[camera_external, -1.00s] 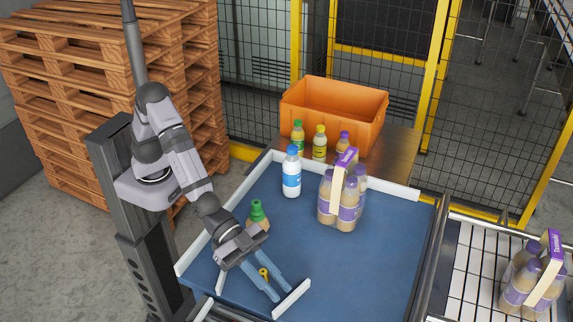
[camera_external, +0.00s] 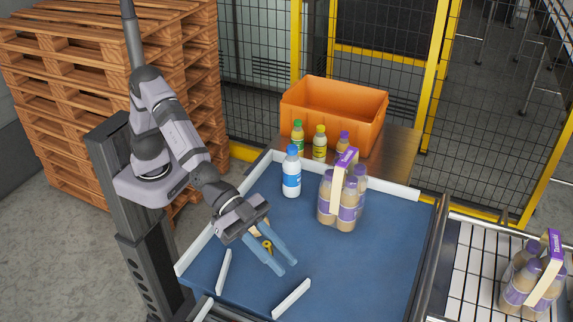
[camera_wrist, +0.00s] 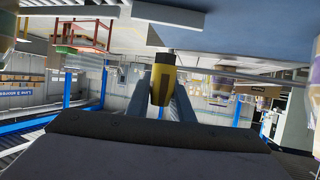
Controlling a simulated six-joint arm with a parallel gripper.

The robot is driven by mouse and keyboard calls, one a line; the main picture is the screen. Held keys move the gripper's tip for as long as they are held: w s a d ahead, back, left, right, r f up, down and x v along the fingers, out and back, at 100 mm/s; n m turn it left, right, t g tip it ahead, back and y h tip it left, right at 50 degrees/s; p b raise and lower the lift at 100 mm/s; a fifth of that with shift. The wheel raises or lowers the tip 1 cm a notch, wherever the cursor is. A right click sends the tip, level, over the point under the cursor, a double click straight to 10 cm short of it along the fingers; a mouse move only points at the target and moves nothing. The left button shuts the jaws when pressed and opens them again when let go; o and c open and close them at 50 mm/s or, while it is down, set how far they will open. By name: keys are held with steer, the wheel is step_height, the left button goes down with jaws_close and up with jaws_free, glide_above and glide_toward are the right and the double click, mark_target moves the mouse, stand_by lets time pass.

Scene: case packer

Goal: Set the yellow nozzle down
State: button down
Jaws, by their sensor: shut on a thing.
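The yellow nozzle (camera_external: 267,247) is small and sits between the two blue fingers of my gripper (camera_external: 274,268). In the wrist view the nozzle (camera_wrist: 163,79) shows as a yellow piece with a dark part, held between the fingers. My gripper is shut on it, over the left part of the blue table (camera_external: 345,270). The fingers point down and to the right; I cannot tell the exact height above the table.
A blue-capped white bottle (camera_external: 291,174) and a purple-labelled bottle pack (camera_external: 350,206) stand on the table. White rails (camera_external: 291,299) lie near the front. An orange crate (camera_external: 352,128) and several small bottles stand behind. The table's middle and right front are clear.

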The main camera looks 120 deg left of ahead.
steer(key=w+a+f+n+y, duration=0.1)
steer(key=w+a+f+y, duration=0.1)
steer(key=w+a, duration=0.15)
steer(key=r+n+y, duration=0.2)
steer(key=n+y, duration=0.3)
glide_above(323, 257)
steer(key=shift+f, duration=4.7)
steer(key=shift+f, duration=0.2)
steer(key=c, duration=1.6)
jaws_free()
steer(key=shift+o, duration=0.2)
